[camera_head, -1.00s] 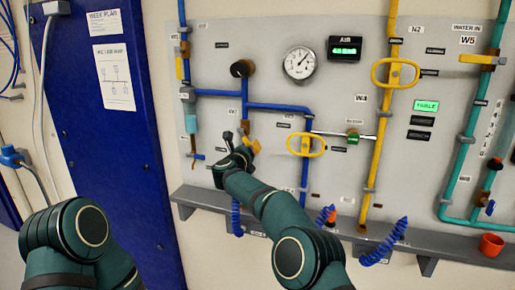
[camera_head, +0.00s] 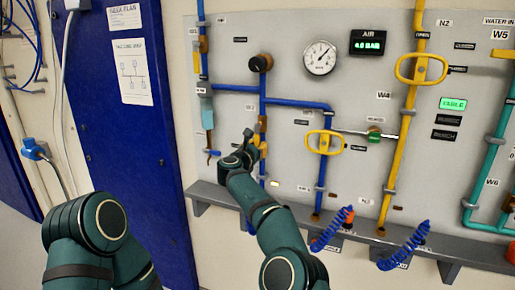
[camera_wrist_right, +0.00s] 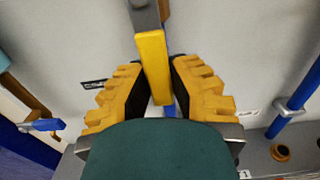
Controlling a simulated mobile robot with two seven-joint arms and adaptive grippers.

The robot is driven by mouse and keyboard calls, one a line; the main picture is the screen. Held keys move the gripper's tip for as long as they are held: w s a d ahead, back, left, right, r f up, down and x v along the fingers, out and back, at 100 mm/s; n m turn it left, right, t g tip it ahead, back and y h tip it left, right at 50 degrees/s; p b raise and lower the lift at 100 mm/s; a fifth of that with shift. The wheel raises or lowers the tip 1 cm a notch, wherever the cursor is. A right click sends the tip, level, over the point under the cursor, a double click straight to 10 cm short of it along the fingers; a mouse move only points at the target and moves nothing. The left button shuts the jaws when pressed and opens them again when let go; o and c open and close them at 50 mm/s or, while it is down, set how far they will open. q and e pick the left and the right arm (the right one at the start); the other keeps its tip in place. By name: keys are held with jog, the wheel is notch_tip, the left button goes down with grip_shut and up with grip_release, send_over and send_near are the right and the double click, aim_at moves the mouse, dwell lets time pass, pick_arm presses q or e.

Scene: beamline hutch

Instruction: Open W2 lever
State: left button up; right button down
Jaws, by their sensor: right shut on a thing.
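A yellow lever bar (camera_wrist_right: 153,65) hangs from a grey valve body in the right wrist view. It points down between the two yellow ridged fingers of my right gripper (camera_wrist_right: 163,95), which is shut on it. In the head view my right gripper (camera_head: 249,150) is at the vertical blue pipe (camera_head: 263,98), below the black knob, and largely covers the lever. I cannot read a W2 label. My left gripper is out of view; only a bulky part of my left arm shows at the lower left.
To the right are a yellow oval handle (camera_head: 325,143) on a blue pipe and another (camera_head: 421,69) on a yellow pipe. A small lever with a blue tip (camera_wrist_right: 42,125) is left of the gripper. A grey ledge (camera_head: 350,222) with coiled blue hoses runs below.

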jog(key=shift+r, duration=0.1)
dwell(0.3)
jog(key=c, duration=0.9)
grip_release()
jog(key=shift+a, duration=0.1)
jog(key=shift+o, duration=0.2)
jog(key=shift+s+a, duration=0.1)
jog(key=shift+s, duration=0.05)
jog(key=v, duration=1.1)
jog(key=shift+s, duration=0.4)
